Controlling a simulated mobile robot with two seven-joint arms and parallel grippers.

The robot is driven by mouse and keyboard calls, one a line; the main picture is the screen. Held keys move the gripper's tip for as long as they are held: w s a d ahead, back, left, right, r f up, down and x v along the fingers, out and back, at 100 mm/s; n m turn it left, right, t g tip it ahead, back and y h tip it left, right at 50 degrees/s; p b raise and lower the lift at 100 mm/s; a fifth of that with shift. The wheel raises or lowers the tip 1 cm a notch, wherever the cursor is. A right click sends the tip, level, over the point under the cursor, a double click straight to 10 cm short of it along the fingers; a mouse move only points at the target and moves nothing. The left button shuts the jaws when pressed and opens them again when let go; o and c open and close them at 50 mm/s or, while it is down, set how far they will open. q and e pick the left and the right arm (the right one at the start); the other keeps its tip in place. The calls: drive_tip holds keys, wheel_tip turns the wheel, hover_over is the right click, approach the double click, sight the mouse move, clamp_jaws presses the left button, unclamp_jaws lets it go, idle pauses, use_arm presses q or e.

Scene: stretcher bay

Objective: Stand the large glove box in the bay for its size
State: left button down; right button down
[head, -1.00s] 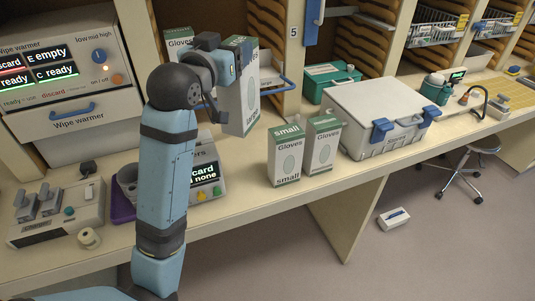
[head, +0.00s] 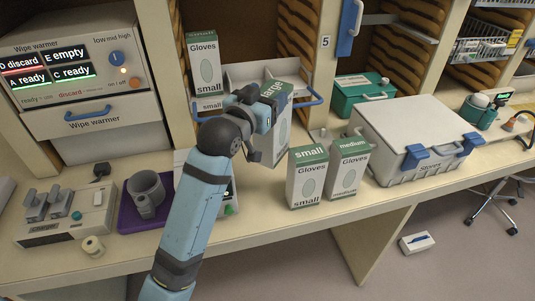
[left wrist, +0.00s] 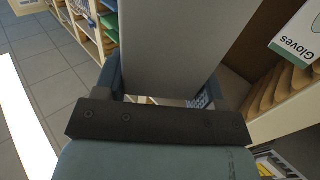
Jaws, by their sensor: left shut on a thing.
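The large glove box (head: 276,128), white with a green top marked "large", is held upright in my left gripper (head: 262,112), in front of the rack above the counter. Its pale side (left wrist: 180,45) fills the middle of the left wrist view between the two fingers. The white rack (head: 249,74) with blue handles stands in the shelf opening. A small glove box (head: 204,68) stands at the rack's left end, and the part to its right looks empty, partly hidden by my gripper and the held box. My right gripper is out of view.
A small glove box (head: 307,180) and a medium one (head: 348,168) stand on the counter, right of the held box. A large white case (head: 415,128) and a green case (head: 362,92) are farther right.

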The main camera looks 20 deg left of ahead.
sight(263, 158)
use_arm(q)
wheel_tip(263, 158, down, 16)
drive_tip(key=shift+f+p, duration=0.2)
drive_tip(key=shift+p, duration=0.1)
drive_tip(key=shift+f, duration=0.15)
drive_tip(key=shift+c, duration=1)
unclamp_jaws()
